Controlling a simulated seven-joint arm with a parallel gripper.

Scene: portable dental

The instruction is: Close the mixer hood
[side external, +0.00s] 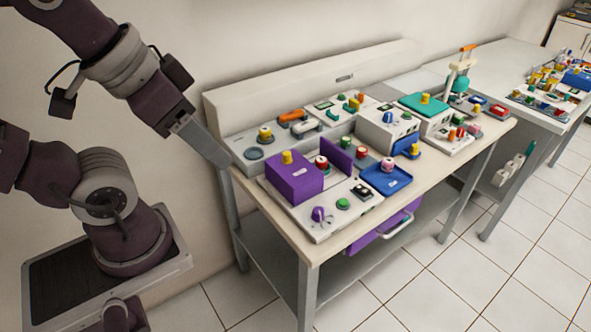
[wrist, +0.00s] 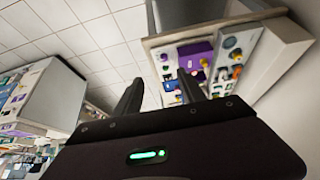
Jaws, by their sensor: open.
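A purple box (side external: 293,178) with a yellow knob on top stands on a white base unit at the front left of the bench. A purple upright panel (side external: 341,159) stands just right of it; this may be the mixer hood standing open, but I cannot tell for sure. Purple parts (wrist: 200,50) of this unit also show in the wrist view, upside down and small. My gripper (side external: 222,161) is at the bench's left end, above the edge and apart from the purple unit. In the wrist view my gripper (wrist: 158,88) has its two fingers spread with nothing between them.
A blue tray (side external: 386,180) lies right of the purple panel. A white box (side external: 387,131) and a teal-lidded unit (side external: 424,104) stand farther along. Several small coloured knobs and jars crowd the bench. A long white back panel (side external: 300,88) lines the wall side.

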